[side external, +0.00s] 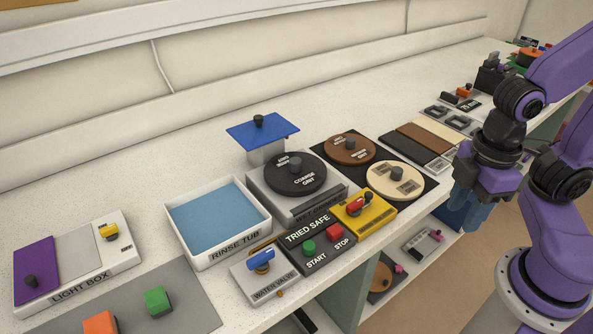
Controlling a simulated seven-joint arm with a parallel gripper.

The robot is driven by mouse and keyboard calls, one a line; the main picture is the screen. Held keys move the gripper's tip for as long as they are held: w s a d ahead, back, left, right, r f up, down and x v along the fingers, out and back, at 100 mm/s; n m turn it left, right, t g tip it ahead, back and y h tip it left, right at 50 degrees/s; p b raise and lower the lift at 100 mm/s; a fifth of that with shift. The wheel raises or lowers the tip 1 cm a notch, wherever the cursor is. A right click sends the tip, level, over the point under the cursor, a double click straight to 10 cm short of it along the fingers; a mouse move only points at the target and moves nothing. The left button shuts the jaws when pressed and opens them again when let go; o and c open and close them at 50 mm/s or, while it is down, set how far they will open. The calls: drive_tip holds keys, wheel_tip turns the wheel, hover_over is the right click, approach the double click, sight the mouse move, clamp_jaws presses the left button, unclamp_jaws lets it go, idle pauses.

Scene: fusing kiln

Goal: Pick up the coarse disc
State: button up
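The coarse disc (313,185) is black and round, with a central knob and white lettering that reads "COARSE GRIT". It lies flat on top of the grey grinding machine (338,202) in the middle of the side external view. My gripper (462,215) is at the right, pointing down by the counter's front edge, well apart from the disc. Its fingers are partly hidden by the purple hand and blend together, so I cannot tell whether it is open or shut.
A brown disc (338,155) and a cream disc (382,186) lie on a black mat (424,198) right of the machine. A blue-topped stand (266,130) is behind it. The rinse tub (255,238) is at left. The yellow switch box (378,217) and start/stop panel (322,246) are in front.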

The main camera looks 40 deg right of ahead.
drive_tip(key=shift+o, duration=0.9)
